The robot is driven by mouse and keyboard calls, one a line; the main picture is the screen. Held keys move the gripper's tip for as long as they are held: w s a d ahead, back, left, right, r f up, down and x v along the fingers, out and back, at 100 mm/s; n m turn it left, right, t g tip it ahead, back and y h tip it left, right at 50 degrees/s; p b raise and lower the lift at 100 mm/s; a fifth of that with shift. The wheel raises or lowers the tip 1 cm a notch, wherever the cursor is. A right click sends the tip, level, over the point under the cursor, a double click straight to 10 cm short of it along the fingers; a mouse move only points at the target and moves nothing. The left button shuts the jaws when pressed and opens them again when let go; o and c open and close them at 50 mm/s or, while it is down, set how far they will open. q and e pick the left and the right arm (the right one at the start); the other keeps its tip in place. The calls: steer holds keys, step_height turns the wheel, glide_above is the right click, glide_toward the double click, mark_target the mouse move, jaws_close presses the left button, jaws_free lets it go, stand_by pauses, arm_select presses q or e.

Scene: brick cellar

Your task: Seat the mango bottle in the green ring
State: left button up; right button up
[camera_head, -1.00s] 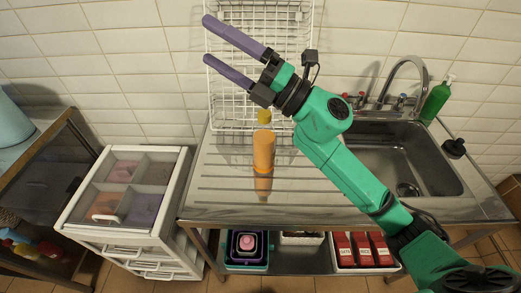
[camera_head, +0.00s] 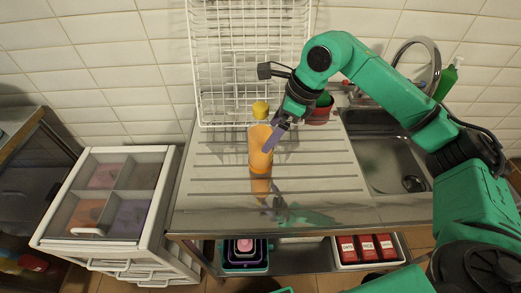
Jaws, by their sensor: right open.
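The mango bottle, an orange bottle (camera_head: 259,150) with a yellow cap, stands upright on the ribbed steel drainboard. My right gripper (camera_head: 270,142), with purple fingers, is low at the bottle's right side, pointing down and left. One finger overlaps the bottle in the picture; whether it touches cannot be told. The gripper is open. A dark red round thing with a green rim (camera_head: 323,101) stands behind my right wrist, partly hidden; I cannot tell whether it is the green ring. My left gripper is not in view.
A white wire rack (camera_head: 225,60) stands behind the bottle against the tiled wall. The sink (camera_head: 385,160) lies right, partly under my right arm. A white drawer unit (camera_head: 150,215) stands left. Red containers (camera_head: 367,247) sit on the shelf below. The drainboard's left side is clear.

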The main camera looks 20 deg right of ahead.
steer(key=p+x, duration=0.2)
steer(key=x, duration=0.3)
steer(key=shift+w+a, duration=0.15)
steer(key=shift+w+f, duration=0.1)
steer(key=shift+f, duration=0.2)
jaws_close()
steer(key=shift+r, duration=0.1)
steer(key=shift+w+r, duration=0.1)
